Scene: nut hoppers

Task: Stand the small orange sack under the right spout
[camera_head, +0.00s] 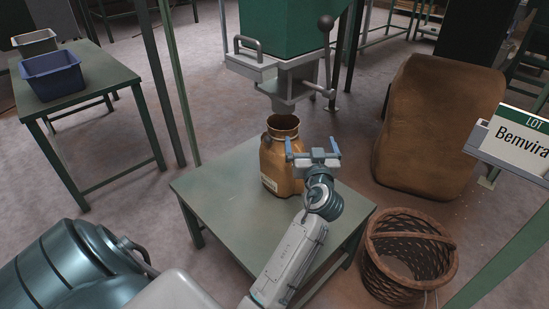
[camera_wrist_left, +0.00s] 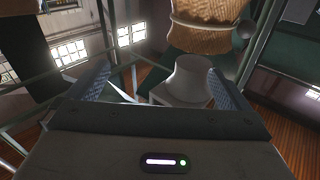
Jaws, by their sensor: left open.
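A small orange-brown sack (camera_head: 281,170) with an open round mouth and a pale label stands upright on a green table (camera_head: 215,190). Its mouth is below the grey metal spout (camera_head: 291,88) of a green hopper (camera_head: 280,28), with a gap between them. My left gripper (camera_head: 313,148) is open at the sack's right side, its left finger overlapping the sack in the picture; I cannot tell whether they touch. The left wrist view shows the open fingers (camera_wrist_left: 160,85) with nothing gripped. A tan woven shape (camera_wrist_left: 205,38) is beyond them; I cannot tell what it is. My right gripper is out of view.
A wicker basket (camera_head: 408,262) stands on the floor right of the table. A large brown sack (camera_head: 435,125) is behind it. A sign (camera_head: 520,140) juts in at right. Blue (camera_head: 52,78) and grey (camera_head: 36,42) bins are on a left table. Floor between the tables is clear.

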